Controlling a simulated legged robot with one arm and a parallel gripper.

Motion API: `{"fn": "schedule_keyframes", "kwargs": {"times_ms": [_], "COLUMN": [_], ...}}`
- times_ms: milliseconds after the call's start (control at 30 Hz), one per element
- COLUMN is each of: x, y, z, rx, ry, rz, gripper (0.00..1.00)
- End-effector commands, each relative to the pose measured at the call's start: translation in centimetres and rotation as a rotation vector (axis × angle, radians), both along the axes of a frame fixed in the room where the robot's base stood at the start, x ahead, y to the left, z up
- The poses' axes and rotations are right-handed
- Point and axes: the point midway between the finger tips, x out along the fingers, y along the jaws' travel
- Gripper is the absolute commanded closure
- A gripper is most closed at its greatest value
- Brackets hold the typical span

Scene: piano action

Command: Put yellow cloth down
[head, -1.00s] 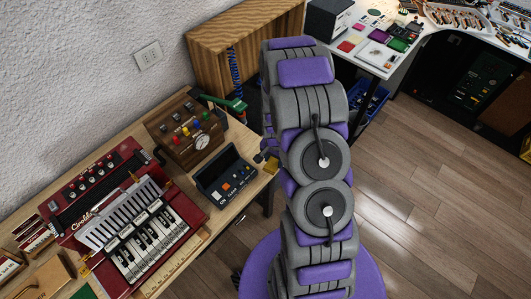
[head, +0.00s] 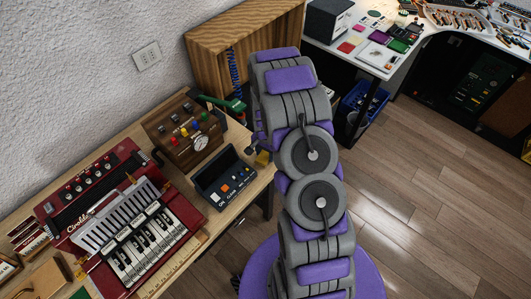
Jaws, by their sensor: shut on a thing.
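The yellow cloth (head: 263,157) shows as a small yellow patch at the right end of the wooden table, just left of my arm. My gripper (head: 254,148) is small in view and partly hidden by my arm. It is shut on the yellow cloth. The cloth is close to the table's right edge, behind the dark control box. I cannot tell whether it touches the tabletop.
A red accordion-like instrument (head: 120,222) fills the left. A wooden cabinet (head: 217,50) stands behind.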

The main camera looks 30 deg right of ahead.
Motion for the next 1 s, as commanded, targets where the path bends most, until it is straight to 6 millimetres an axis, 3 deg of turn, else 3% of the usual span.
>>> {"fn": "schedule_keyframes", "kwargs": {"times_ms": [267, 300, 567, 933, 1000], "x": [0.0, -0.1, 0.0, 0.0, 0.0], "y": [0.0, 0.0, 0.0, 0.0, 0.0], "z": [-0.5, -0.6, -0.5, -0.5, 0.8], "rx": [0.001, 0.001, 0.000, 0.000, 0.000], "ry": [0.003, 0.003, 0.001, 0.000, 0.000], "rz": [0.000, 0.000, 0.000, 0.000, 0.000], "gripper": [0.97, 0.47, 0.23, 0.23, 0.23]}}
